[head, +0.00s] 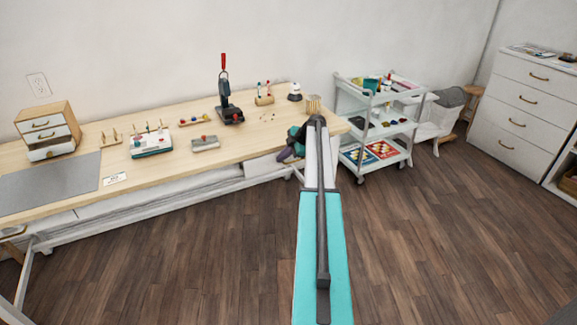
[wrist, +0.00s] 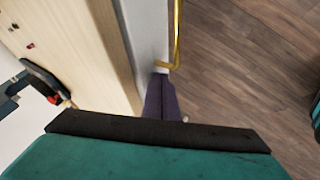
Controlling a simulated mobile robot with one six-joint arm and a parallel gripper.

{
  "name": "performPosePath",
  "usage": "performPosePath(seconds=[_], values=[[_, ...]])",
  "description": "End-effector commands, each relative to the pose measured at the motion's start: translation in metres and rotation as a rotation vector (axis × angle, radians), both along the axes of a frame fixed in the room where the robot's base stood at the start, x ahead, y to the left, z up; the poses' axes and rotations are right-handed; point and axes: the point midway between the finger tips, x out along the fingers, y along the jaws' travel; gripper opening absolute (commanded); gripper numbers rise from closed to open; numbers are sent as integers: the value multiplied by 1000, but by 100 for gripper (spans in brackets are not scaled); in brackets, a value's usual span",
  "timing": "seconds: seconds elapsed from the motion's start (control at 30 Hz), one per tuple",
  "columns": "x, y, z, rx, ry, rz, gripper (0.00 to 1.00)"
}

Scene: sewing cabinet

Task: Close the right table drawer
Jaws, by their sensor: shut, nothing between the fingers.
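The right table drawer (head: 265,165) is white and sits under the front edge of the wooden table, just left of my gripper (head: 285,155) in the head view. My arm hides the drawer's right end. In the wrist view the drawer's white front (wrist: 147,35) runs along the table edge, with a brass handle (wrist: 177,35) on it. My gripper (wrist: 161,77) is shut and empty, its purple fingertips at the drawer front close to the near end of the handle. I cannot tell if they touch it, or how far the drawer stands out.
The wooden tabletop (head: 225,145) holds a small drawer box (head: 48,130), a black press (head: 228,108) and several small racks. A white cart (head: 378,122) stands right of the table. A white dresser (head: 520,110) stands far right. The wood floor in front is clear.

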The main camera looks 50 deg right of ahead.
Motion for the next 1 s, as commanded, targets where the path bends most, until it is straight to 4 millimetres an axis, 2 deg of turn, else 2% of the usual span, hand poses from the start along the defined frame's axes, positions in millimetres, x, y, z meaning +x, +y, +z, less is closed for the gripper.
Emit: performPosePath(seconds=[0.17, 0.6, 1.0], values=[[3, -6, 0, 1, 0, -3, 0], [-8, -19, 0, 1, 0, -20, 0], [-21, -8, -1, 1, 0, -18, 0]])
